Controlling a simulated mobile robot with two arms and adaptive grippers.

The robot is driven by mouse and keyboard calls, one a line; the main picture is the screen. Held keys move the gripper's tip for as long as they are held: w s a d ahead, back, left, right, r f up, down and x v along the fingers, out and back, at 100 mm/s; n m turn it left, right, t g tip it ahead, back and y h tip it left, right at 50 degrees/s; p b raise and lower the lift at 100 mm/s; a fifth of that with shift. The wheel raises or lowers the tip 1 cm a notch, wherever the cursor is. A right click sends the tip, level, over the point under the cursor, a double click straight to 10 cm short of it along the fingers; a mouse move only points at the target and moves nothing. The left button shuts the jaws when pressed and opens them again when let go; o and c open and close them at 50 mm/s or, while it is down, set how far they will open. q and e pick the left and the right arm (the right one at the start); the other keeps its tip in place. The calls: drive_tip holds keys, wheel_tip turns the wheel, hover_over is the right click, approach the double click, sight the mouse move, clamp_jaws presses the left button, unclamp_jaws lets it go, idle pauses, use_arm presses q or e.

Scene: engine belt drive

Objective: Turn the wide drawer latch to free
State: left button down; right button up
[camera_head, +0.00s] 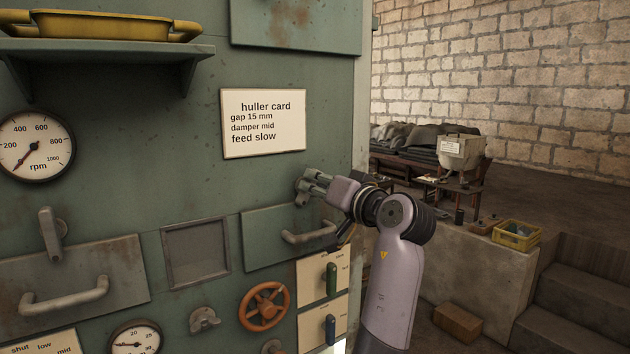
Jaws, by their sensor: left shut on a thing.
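My left gripper (311,186) is at the green machine panel, just above the right-hand drawer (268,240). It is shut on a small grey drawer latch there, which its fingers mostly hide. I cannot tell the latch's angle. The drawer looks flush with the panel and has a curved grey handle (308,236). A second drawer (118,264) at the left, cut by the picture edge, has a long grey handle (64,296). Above it is another latch (52,237), its lever close to upright. No label shows which drawer is the wide one. My right gripper is not in view.
A dark recessed window (196,253) lies between the drawers. An orange handwheel (264,306) and two levers, green (331,279) and blue (330,329), are below the gripper. A shelf (105,52) with a yellow tray juts out at upper left.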

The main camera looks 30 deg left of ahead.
use_arm(q)
drive_tip(key=m+p, duration=0.1)
drive_tip(key=m, duration=0.2)
drive_tip(key=shift+w+d+m+p, duration=0.1)
drive_tip(key=shift+w+m+p, duration=0.05)
drive_tip(key=shift+m+p, duration=0.25)
drive_tip(key=m+p, duration=0.1)
drive_tip(key=m, duration=0.1)
drive_tip(key=shift+m+p, duration=0.3)
drive_tip(key=shift+m, duration=0.1)
drive_tip(key=m+p, duration=0.1)
drive_tip(key=m, duration=0.1)
drive_tip(key=m+p, duration=0.1)
drive_tip(key=shift+w+f+m+p, duration=0.1)
drive_tip(key=shift+f+m+p, duration=0.15)
drive_tip(key=shift+m+p, duration=0.15)
drive_tip(key=shift+f+m+p, duration=0.2)
drive_tip(key=shift+m+p, duration=0.2)
drive_tip(key=shift+m, duration=0.2)
drive_tip(key=shift+f, duration=0.1)
drive_tip(key=c, duration=1.6)
unclamp_jaws()
drive_tip(key=shift+d, duration=0.1)
